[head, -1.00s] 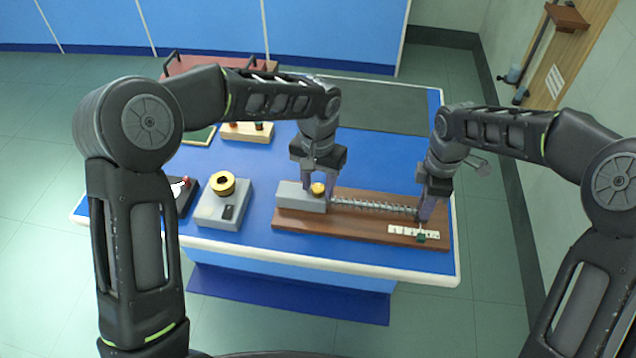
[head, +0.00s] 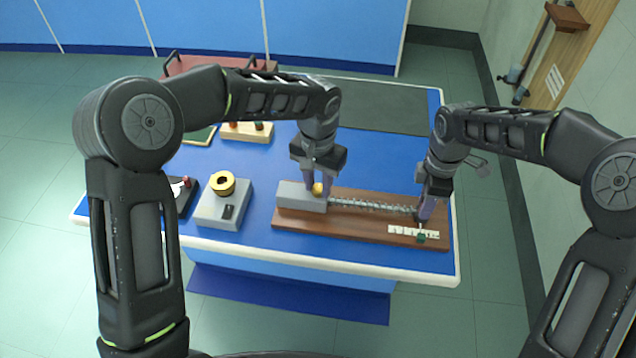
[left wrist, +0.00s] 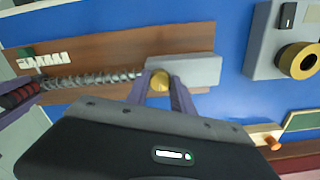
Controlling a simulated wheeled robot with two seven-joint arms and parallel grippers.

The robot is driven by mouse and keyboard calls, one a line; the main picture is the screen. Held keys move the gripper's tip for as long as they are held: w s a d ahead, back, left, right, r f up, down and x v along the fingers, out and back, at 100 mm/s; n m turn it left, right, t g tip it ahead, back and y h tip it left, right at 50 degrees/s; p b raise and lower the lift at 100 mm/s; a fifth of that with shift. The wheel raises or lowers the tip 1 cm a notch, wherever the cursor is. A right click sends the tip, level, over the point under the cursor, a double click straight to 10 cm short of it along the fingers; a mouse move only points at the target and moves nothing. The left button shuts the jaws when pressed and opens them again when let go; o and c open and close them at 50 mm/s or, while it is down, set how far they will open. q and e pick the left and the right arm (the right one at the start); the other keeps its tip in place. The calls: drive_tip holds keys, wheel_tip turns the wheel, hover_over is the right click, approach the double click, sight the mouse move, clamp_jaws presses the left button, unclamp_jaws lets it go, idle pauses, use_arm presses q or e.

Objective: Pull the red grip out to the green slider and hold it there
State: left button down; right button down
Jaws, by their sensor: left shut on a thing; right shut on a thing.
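A wooden board (head: 350,230) carries a grey block (head: 300,197), a coiled spring (head: 372,205) and a white scale (head: 402,230). The green slider (head: 421,238) sits at the scale; it also shows in the left wrist view (left wrist: 26,52). My left gripper (head: 317,189) is shut on a brass knob (left wrist: 160,79) on the block. The red grip (left wrist: 18,97) is at the spring's outer end, across from the green slider. My right gripper (head: 426,212) is shut on the grip and hides it in the head view. The spring is stretched between block and grip. Exact alignment with the slider cannot be told.
A grey box with a brass ring (head: 222,184) stands left of the board. A dark box with a red knob (head: 182,188) is farther left. A wooden block with pegs (head: 247,132) and a dark mat (head: 385,108) lie behind. Blue table is clear between.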

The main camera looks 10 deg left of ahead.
sight(318, 187)
use_arm(q)
drive_tip(key=m, duration=0.4)
drive_tip(key=shift+m, duration=0.3)
drive_tip(key=shift+a+m, duration=0.1)
drive_tip(key=shift+m, duration=1.8)
drive_tip(key=shift+w, duration=0.1)
drive_tip(key=c, duration=1.1)
unclamp_jaws()
drive_tip(key=shift+r, duration=0.1)
wheel_tip(318, 187, up, 12)
